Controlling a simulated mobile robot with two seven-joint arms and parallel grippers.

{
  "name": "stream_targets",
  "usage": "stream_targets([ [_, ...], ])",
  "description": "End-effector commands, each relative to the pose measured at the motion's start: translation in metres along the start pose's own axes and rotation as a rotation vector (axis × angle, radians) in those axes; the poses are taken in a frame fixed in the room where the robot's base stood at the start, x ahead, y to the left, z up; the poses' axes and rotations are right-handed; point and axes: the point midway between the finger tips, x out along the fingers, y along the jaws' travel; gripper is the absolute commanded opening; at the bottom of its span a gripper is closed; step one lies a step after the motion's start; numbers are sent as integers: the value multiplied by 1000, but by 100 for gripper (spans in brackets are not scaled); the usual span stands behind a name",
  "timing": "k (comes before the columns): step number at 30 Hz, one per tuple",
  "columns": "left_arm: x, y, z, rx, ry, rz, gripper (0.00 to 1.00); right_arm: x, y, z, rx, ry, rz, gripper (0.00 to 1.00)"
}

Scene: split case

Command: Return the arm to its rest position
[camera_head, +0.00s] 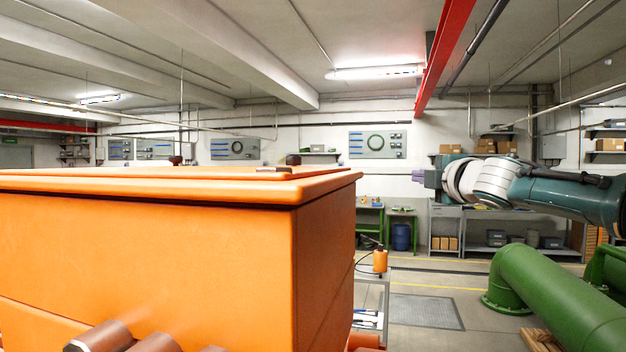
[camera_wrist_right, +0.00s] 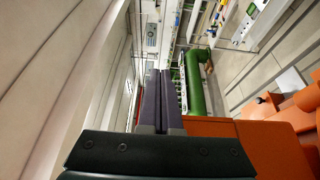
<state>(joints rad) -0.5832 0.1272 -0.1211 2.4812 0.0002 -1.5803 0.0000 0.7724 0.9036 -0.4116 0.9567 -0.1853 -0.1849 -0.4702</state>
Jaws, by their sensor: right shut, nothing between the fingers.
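My right arm comes in from the right in the head view. Its gripper (camera_head: 424,178) points left and is held up in the air, to the right of the big orange case (camera_head: 150,250) and apart from it in the picture. In the right wrist view the two dark fingers of the right gripper (camera_wrist_right: 158,100) lie side by side, shut with nothing between them. The orange case also shows in the right wrist view (camera_wrist_right: 265,150), at the lower right beyond the gripper. My left gripper is not in view.
Green pipes (camera_head: 560,295) stand on the floor at the lower right, below my right arm. A low cart (camera_head: 372,295) stands just right of the case, with an orange canister (camera_head: 380,261) near it. Shelves and benches line the far wall. Floor shows between the cart and pipes.

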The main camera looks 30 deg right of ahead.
Motion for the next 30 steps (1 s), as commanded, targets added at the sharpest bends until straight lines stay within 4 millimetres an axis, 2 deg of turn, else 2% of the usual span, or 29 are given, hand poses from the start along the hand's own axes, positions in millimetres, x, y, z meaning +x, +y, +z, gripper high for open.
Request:
stream_targets([
  [3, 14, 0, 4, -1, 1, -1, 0, -11, -5, 25, -8, -2, -1, 0],
  [9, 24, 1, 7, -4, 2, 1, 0, -23, -4, 50, -2, -2, -1, 0],
  [15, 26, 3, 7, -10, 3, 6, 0, -27, -1, 57, 1, 0, -1, 0],
  [18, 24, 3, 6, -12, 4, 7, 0, -27, -5, 52, 9, 6, -11, 0],
  [20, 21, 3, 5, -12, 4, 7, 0, -28, -16, 39, 25, 18, -36, 0],
  [22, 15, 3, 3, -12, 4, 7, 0, -32, -37, 14, 60, 36, -87, 0],
  [25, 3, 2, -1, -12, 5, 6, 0, -51, -84, -36, 144, 64, -205, 0],
  [27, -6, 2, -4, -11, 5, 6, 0, -77, -121, -75, 221, 73, -310, 0],
  [29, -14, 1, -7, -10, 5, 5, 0, -106, -150, -104, 293, 69, -405, 0],
  [30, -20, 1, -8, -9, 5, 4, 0, -129, -168, -123, 342, 60, -472, 0],
])
